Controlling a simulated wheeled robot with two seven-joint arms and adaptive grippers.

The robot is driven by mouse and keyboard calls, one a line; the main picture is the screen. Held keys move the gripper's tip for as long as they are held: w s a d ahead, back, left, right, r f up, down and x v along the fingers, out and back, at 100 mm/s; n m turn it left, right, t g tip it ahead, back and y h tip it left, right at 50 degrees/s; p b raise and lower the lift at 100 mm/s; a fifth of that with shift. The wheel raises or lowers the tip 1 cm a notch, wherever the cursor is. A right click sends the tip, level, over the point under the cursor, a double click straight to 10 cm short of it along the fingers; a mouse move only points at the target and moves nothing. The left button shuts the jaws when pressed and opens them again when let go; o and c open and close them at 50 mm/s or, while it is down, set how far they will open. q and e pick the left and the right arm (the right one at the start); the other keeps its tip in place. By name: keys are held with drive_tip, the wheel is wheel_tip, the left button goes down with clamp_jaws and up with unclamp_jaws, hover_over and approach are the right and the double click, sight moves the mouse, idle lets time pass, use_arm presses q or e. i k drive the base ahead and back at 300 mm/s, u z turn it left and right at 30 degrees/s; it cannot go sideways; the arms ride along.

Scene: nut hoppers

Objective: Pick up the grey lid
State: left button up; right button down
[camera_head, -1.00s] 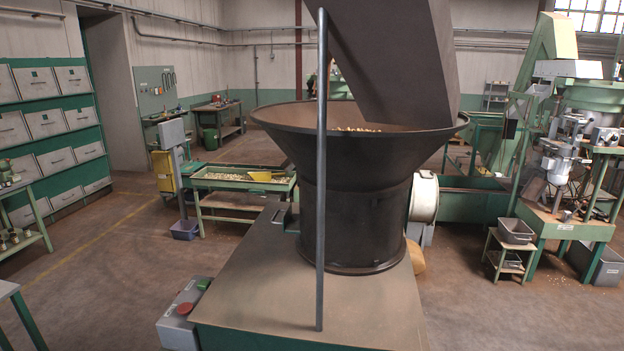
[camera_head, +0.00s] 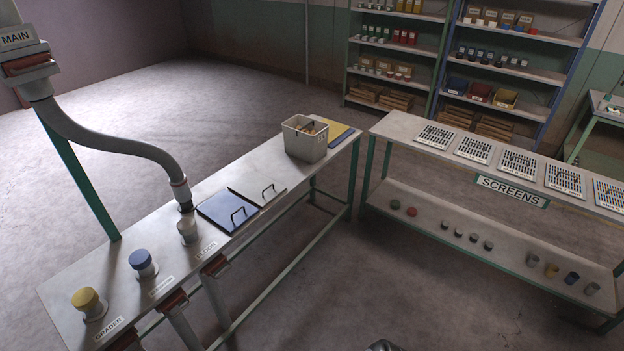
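The grey lid (camera_head: 258,191) is a flat, light grey square plate with a dark bar handle on top. It lies flat on the long metal table (camera_head: 190,270), between the blue lid (camera_head: 222,213) and the grey bin (camera_head: 304,147). The blue lid lies right beside it, with a similar handle. A yellow lid (camera_head: 341,132) lies at the table's far end, partly hidden behind the bin. Neither gripper can be made out. A small dark piece shows at the bottom edge, too cut off to identify.
A curved grey hose (camera_head: 120,146) from the left meets a port on the table. Yellow-capped (camera_head: 86,299) and blue-capped (camera_head: 141,259) ports stand at its near end. A screens table (camera_head: 390,122) stands right, with stocked shelves behind. Open floor lies between the tables.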

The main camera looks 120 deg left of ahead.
sight(259, 189)
drive_tip(key=u, duration=3.5)
drive_tip(key=k, duration=0.45)
drive_tip(key=u, duration=0.15)
drive_tip(key=i, duration=1.85)
drive_tip(key=u, duration=0.75)
